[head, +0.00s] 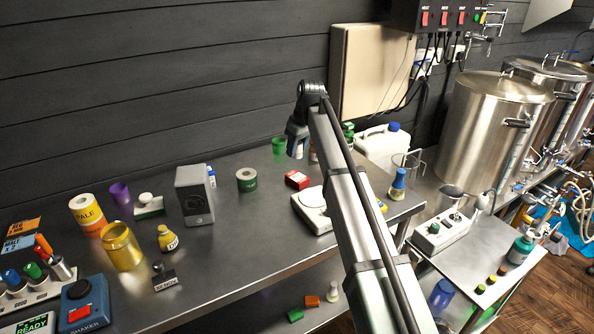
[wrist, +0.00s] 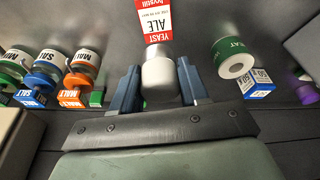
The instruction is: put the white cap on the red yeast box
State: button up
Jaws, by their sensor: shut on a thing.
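My gripper (wrist: 158,88) is shut on a pale, rounded cylinder, which appears to be the white cap (wrist: 159,78), held between its two blue fingers. In the head view my gripper (head: 297,149) is above the back part of the steel table, with a little white showing below it. The red yeast box (head: 297,180) lies on the table below and near my gripper. In the wrist view its red and white label (wrist: 155,22) shows just beyond the held cap. I cannot tell the gap between them.
A green-labelled roll (head: 247,180) stands left of the red box, and a green cup (head: 279,146) behind it. A white scale-like device (head: 312,209) is in front, partly behind my arm.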

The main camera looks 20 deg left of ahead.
aim_at(301, 152)
jog(key=shift+f, duration=3.95)
jog(key=shift+f, duration=0.15)
jog(key=o, duration=1.1)
jog(key=v, duration=1.2)
jog(key=shift+o, duration=0.4)
